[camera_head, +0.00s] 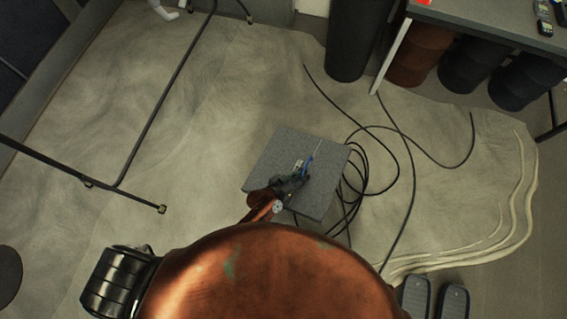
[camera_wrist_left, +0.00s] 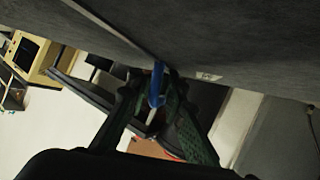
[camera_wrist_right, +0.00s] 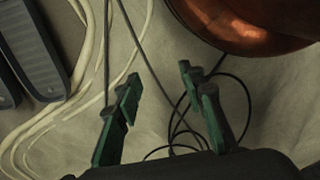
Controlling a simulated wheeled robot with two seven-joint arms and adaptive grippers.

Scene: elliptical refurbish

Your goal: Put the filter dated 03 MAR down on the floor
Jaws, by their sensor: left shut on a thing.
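A grey square filter (camera_head: 268,165) with a blue pull tab (camera_head: 308,163) and a small pale label shows in the middle of the head view. The date on the label is too small to read. My left gripper (camera_head: 296,182) is at the filter's face, shut on the blue tab. In the left wrist view the grey filter (camera_wrist_left: 235,45) fills the top, and the blue tab (camera_wrist_left: 157,82) sits between the fingers of my left gripper (camera_wrist_left: 155,108). The filter appears held above the floor. My right gripper (camera_wrist_right: 158,88) is open and empty in the right wrist view.
Pale bare floor (camera_head: 165,110) lies left of the filter. Black cables (camera_head: 395,165) loop on the floor at its right. A black pipe frame (camera_head: 150,125) stands at left. Grey pedals (camera_head: 452,300) lie at lower right.

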